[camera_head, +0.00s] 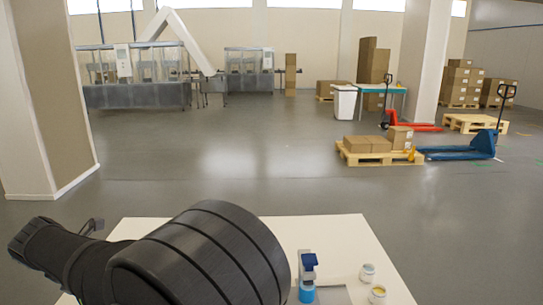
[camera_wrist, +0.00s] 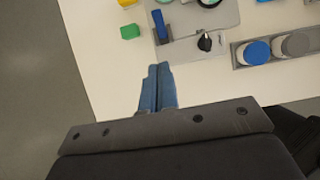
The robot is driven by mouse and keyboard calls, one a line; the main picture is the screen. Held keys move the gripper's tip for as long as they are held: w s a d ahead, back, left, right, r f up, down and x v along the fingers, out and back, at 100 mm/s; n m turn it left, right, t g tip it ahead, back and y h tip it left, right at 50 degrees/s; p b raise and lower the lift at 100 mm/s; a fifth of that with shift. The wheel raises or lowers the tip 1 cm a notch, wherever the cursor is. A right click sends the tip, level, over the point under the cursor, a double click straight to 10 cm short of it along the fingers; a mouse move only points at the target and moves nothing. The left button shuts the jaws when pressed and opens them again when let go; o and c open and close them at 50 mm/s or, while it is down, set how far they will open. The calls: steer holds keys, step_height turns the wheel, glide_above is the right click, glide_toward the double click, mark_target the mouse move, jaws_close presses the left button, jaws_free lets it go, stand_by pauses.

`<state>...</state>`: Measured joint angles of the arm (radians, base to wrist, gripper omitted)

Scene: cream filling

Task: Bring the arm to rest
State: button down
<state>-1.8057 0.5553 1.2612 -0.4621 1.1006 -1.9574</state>
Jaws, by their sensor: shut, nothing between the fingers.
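My arm (camera_head: 200,258) fills the lower left of the head view and hides much of the white table (camera_head: 340,232). In the wrist view my gripper (camera_wrist: 158,68) points toward the table's near edge. Its two blue-grey fingers are together, with nothing between them. The gripper cannot be made out in the head view.
Two small jars (camera_head: 367,273) (camera_head: 377,293) stand at the table's right.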

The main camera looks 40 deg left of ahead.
steer(key=shift+w+a+f+m+t+y, duration=0.1)
steer(key=shift+w+a+f+t, duration=0.55)
steer(key=shift+f, duration=1.2)
steer(key=shift+w+a+f+m+t+y, duration=0.1)
steer(key=shift+w+a+f+t, duration=0.15)
steer(key=shift+w+f, duration=1.15)
steer(key=shift+w+a+f+m+t+y, duration=0.1)
steer(key=shift+w+a+f+t, duration=0.35)
steer(key=shift+f, duration=1.8)
steer(key=shift+s+d+f+t+y, duration=0.1)
steer(key=shift+d+f+t+y, duration=0.25)
steer(key=shift+t, duration=0.3)
steer(key=shift+s+d+f+t+y, duration=0.25)
steer(key=shift+s+t+y, duration=0.25)
steer(key=shift+y, duration=0.25)
steer(key=shift+s+d+f+y, duration=0.1)
steer(key=shift+s+f+y, duration=0.05)
steer(key=shift+s+y, duration=0.5)
steer(key=shift+s+d+f+y, duration=0.1)
steer(key=shift+s+f+y, duration=0.05)
steer(key=shift+s+y, duration=0.5)
steer(key=shift+s+d+f+t+y, duration=0.2)
steer(key=shift+f+t+y, duration=0.35)
steer(key=shift+t, duration=0.25)
steer(key=shift+r, duration=0.1)
